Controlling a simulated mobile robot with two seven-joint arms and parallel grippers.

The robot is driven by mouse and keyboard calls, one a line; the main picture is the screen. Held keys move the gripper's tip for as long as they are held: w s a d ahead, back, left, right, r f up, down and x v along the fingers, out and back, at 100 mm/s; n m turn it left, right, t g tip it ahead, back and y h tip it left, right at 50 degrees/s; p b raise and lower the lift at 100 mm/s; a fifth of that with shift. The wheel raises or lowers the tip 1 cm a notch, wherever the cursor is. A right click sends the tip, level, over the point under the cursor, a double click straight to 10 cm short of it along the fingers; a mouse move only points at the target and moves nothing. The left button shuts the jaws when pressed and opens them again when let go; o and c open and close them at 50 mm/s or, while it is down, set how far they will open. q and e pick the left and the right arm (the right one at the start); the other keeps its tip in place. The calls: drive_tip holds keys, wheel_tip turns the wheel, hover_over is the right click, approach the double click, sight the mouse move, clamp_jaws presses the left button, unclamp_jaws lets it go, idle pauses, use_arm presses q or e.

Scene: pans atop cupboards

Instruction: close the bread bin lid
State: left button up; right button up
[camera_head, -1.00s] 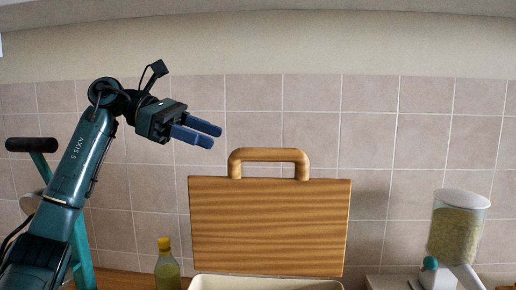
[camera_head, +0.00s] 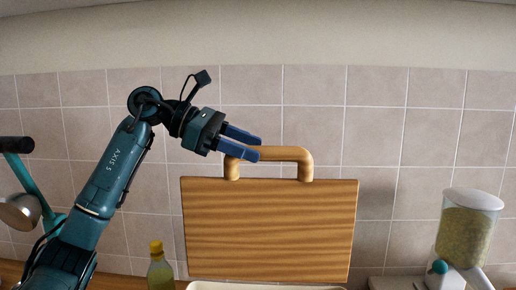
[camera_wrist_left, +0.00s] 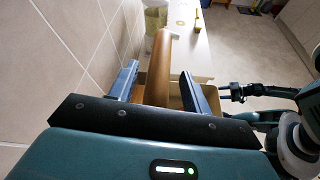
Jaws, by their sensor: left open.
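The bread bin lid (camera_head: 268,230) is a striped wooden panel standing upright, with a thick rounded wooden handle (camera_head: 285,154) on its top edge. Only the pale rim of the bread bin (camera_head: 262,286) shows at the bottom of the head view. My left gripper (camera_head: 250,147) is open at the left end of the handle. In the left wrist view the wooden handle (camera_wrist_left: 165,60) lies between the two spread blue fingers, with the left finger (camera_wrist_left: 124,80) and right finger (camera_wrist_left: 193,92) on either side. I cannot tell whether they touch it.
An oil bottle with a yellow cap (camera_head: 159,268) stands left of the lid, below my left arm. A dispenser with greenish grain (camera_head: 467,235) stands at the right. A tiled wall (camera_head: 400,130) is close behind the lid.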

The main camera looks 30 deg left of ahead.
use_arm(q)
drive_tip(key=shift+x, duration=1.25)
drive_tip(key=shift+c, duration=0.4)
clamp_jaws()
